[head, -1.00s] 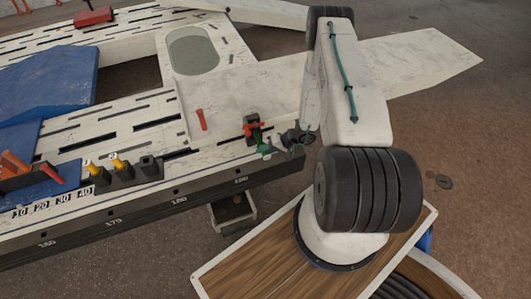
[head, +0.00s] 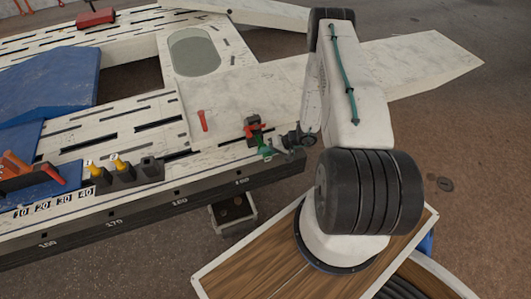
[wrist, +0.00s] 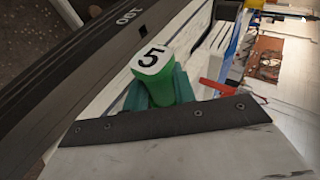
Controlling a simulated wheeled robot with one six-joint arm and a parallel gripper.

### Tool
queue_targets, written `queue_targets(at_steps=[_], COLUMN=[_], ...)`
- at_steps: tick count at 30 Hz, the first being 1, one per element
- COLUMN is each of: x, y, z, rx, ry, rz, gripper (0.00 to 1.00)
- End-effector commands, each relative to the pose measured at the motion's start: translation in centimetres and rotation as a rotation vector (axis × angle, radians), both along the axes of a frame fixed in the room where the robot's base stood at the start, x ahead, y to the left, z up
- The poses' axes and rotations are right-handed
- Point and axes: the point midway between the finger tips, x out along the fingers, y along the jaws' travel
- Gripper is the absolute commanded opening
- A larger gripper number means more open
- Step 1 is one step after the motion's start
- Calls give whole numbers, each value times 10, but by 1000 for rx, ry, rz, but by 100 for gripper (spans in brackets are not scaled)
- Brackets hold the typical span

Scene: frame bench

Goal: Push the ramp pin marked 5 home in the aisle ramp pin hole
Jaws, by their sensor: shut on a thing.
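The ramp pin marked 5 (wrist: 153,62) is green with a white top bearing a black 5. My gripper (wrist: 160,94) is shut on it, its teal jaws on either side of the pin in the wrist view. In the head view my gripper (head: 269,149) is low at the bench's near right edge, by a small black and red fixture (head: 254,131). The pin's lower end is hidden in the wrist view. I cannot make out the aisle ramp pin hole or whether the pin is in it.
A red pin-like piece (head: 203,121) stands on the white bench (head: 260,85) left of the fixture. A black holder (head: 122,176) with yellow-topped pieces sits at the near edge, beside number labels (head: 52,206). A small open bin (head: 234,214) is below the bench edge.

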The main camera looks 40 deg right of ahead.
Motion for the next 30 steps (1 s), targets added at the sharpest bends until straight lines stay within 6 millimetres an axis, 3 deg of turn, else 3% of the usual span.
queue_targets(at_steps=[30], x=[17], y=[-5], z=[0], rx=[0], ry=[-1], rz=[1], gripper=[0])
